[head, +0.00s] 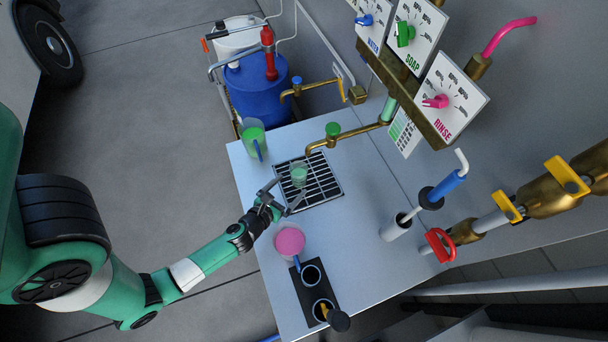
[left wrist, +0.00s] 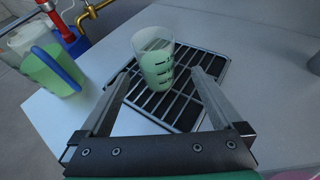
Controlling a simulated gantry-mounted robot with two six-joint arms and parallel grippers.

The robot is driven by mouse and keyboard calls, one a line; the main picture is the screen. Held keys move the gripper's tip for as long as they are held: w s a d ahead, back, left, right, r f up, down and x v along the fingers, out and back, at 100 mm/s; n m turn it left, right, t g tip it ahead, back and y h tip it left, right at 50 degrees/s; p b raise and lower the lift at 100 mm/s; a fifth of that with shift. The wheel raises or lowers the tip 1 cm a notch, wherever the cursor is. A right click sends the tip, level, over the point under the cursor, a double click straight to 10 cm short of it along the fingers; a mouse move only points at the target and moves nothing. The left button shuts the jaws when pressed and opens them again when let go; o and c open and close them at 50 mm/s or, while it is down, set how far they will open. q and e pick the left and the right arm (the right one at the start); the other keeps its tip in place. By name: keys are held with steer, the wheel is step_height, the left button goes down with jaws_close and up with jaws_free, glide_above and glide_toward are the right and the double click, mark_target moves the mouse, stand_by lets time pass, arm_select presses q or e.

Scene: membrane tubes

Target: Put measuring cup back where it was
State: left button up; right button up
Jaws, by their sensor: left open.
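A small clear measuring cup (head: 299,173) with dark marks and pale green contents stands upright on the black drain grate (head: 325,187). It also shows in the left wrist view (left wrist: 152,62), standing on the grate near its far left part. My left gripper (head: 289,195) is open, with its fingers pointing at the cup from the near side. In the left wrist view the gripper (left wrist: 161,88) has one finger to each side of the cup's lower part, with clear gaps. Whether the cup is fully between the fingertips I cannot tell. My right gripper is not in view.
A green jug with a blue handle (head: 253,138) stands at the table's far left corner. A brass tap (head: 333,135) reaches over the grate's far side. A pink container (head: 290,241) and a black holder with cups (head: 311,275) are at the near end. A white cylinder (head: 395,228) stands right.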

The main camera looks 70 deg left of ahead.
mark_target(303, 165)
arm_select(q)
steer(key=shift+x, duration=1.45)
steer(key=x, duration=0.4)
steer(key=shift+a+b, duration=0.3)
steer(key=shift+a, duration=0.1)
jaws_close()
steer(key=shift+r, duration=0.15)
steer(key=shift+r+p, duration=0.85)
steer(key=shift+p, duration=0.2)
steer(key=shift+s+d+r+p, duration=0.1)
steer(key=shift+d+r+p, duration=0.05)
steer(key=shift+r+p, duration=0.7)
steer(key=s+d+r+p, duration=0.1)
steer(key=s+d+r, duration=0.8)
steer(key=d, duration=0.1)
